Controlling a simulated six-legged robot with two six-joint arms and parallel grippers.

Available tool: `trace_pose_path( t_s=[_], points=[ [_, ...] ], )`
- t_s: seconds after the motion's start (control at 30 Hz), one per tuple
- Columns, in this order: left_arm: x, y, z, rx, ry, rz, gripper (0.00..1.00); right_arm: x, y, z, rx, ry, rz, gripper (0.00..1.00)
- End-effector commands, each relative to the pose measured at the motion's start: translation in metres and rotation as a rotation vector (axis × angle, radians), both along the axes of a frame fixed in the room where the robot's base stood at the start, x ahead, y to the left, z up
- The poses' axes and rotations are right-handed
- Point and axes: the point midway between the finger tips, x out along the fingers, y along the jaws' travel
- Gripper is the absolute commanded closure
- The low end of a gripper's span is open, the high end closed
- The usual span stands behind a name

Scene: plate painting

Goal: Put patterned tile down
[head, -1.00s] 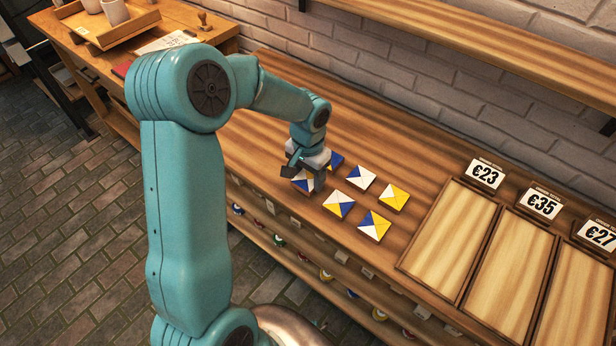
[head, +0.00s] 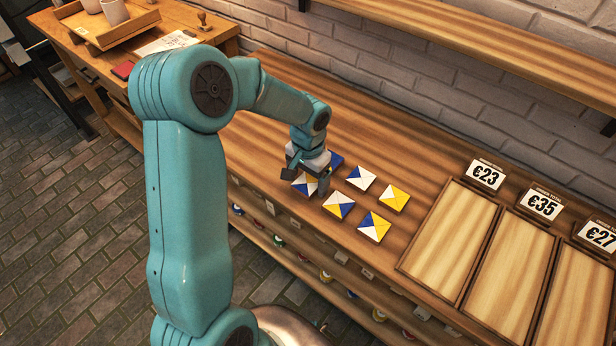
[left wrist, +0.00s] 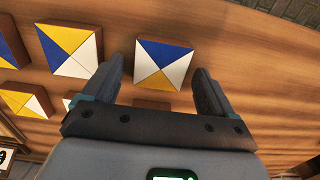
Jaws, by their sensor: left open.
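A square patterned tile with blue, white and yellow triangles (head: 304,184) lies on the wooden counter (head: 410,155). My left gripper (head: 307,181) is right over it with the jaws open, one finger on each side. In the left wrist view the tile (left wrist: 163,60) sits between the two spread fingers, with gaps at its sides. Another tile (head: 336,161), mostly hidden by the gripper, is just behind it. My right gripper is not in view.
More patterned tiles lie to the right: a blue-white one (head: 361,177), a yellow-white one (head: 394,197), and two in front (head: 339,204) (head: 374,226). Framed price trays (head: 448,240) are further right. A brick wall (head: 400,85) and a shelf (head: 480,40) stand behind.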

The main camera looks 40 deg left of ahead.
Motion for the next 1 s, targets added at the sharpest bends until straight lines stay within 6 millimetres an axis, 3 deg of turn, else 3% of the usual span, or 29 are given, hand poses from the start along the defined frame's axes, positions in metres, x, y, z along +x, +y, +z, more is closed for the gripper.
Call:
trace_pose_path(
  t_s=[0.3,0.5,0.67,1.0],
  points=[
    [0.002,0.0,0.074,0.002,-0.009,0.0,0.13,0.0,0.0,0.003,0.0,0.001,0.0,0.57],
    [0.001,0.0,0.106,0.001,-0.005,-0.001,0.13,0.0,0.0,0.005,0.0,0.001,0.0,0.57],
    [0.001,0.0,0.115,0.0,-0.003,-0.001,0.13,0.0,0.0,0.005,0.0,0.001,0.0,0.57],
    [0.0,0.0,0.115,0.0,-0.002,0.0,0.13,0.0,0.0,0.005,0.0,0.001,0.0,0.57]
  ],
)
